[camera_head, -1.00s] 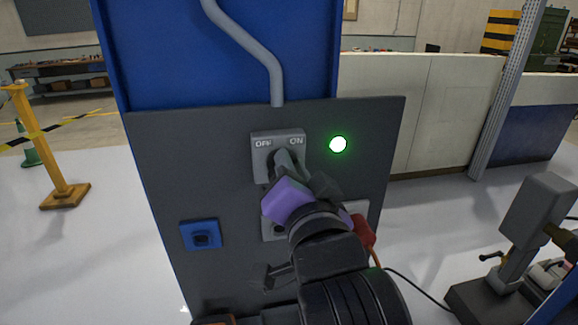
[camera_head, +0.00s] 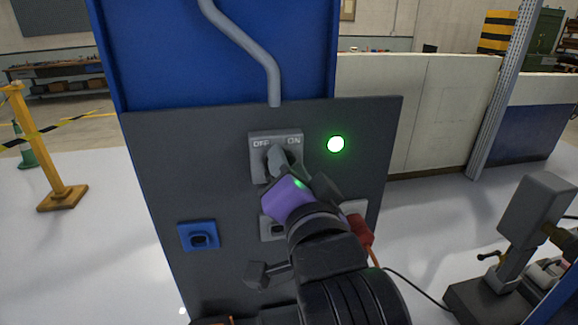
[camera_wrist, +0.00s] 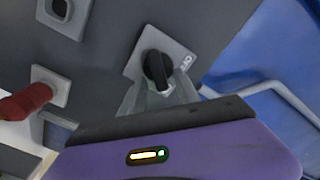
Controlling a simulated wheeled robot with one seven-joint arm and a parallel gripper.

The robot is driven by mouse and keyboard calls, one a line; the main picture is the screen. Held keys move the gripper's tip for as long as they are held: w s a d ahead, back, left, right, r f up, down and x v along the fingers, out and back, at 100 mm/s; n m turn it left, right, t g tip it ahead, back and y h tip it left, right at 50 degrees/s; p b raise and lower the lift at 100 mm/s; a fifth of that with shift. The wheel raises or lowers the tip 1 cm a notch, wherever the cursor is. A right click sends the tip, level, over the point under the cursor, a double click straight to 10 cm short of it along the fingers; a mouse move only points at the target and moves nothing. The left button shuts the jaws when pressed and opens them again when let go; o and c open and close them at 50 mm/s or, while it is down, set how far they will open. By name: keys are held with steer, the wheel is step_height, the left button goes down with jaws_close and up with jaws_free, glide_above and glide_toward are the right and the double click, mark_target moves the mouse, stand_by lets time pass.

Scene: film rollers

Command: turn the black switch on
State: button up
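The black switch (camera_wrist: 158,70) is a rotary knob on a square grey plate (camera_head: 258,172) marked OFF and ON, fixed to a dark grey panel. In the head view my gripper (camera_head: 276,158) covers the knob, so its setting is hard to read there. In the wrist view the grey fingers (camera_wrist: 157,92) stand apart, one on each side of the knob's lower part. They look open around it; contact is not clear. The OFF label shows beside the knob in the wrist view; ON is hidden there. A round green light (camera_head: 336,144) right of the plate is lit.
A blue socket (camera_head: 199,235) sits lower left on the panel (camera_head: 200,160). A grey socket (camera_head: 272,228) is below the switch. A red plug (camera_head: 359,230) with a cable is at lower right. A grey conduit (camera_head: 262,60) runs down to the panel's top.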

steer(key=b+v, duration=0.1)
steer(key=v, duration=0.7)
steer(key=shift+w, duration=0.1)
step_height(320, 180, up, 5)
steer(key=s+n+t+y, duration=0.1)
steer(key=n+t+y, duration=0.1)
steer(key=n, duration=0.1)
steer(key=s+d+f+n+h, duration=0.1)
steer(key=s+d+f+n, duration=0.1)
steer(key=s+d+f, duration=0.35)
steer(key=s+d+f+n, duration=0.2)
steer(key=f, duration=0.6)
steer(key=s+d+f+n+h, duration=0.1)
steer(key=s+d+f, duration=0.3)
steer(key=f, duration=0.3)
steer(key=s+d+f+g+h, duration=0.1)
steer(key=s+d+f, duration=0.2)
steer(key=s, duration=0.3)
steer(key=s+d+f+m+g+h, duration=0.1)
steer(key=s+d+f+g+h, duration=0.1)
steer(key=s+f, duration=0.4)
steer(key=s+d+f+m+g+h, duration=0.1)
steer(key=s+d+f+h, duration=0.1)
steer(key=s+d+f, duration=0.2)
steer(key=s, duration=0.3)
steer(key=shift+s+d+f+g, duration=0.25)
steer(key=shift+s+d+g, duration=0.05)
steer(key=shift+s+d, duration=0.1)
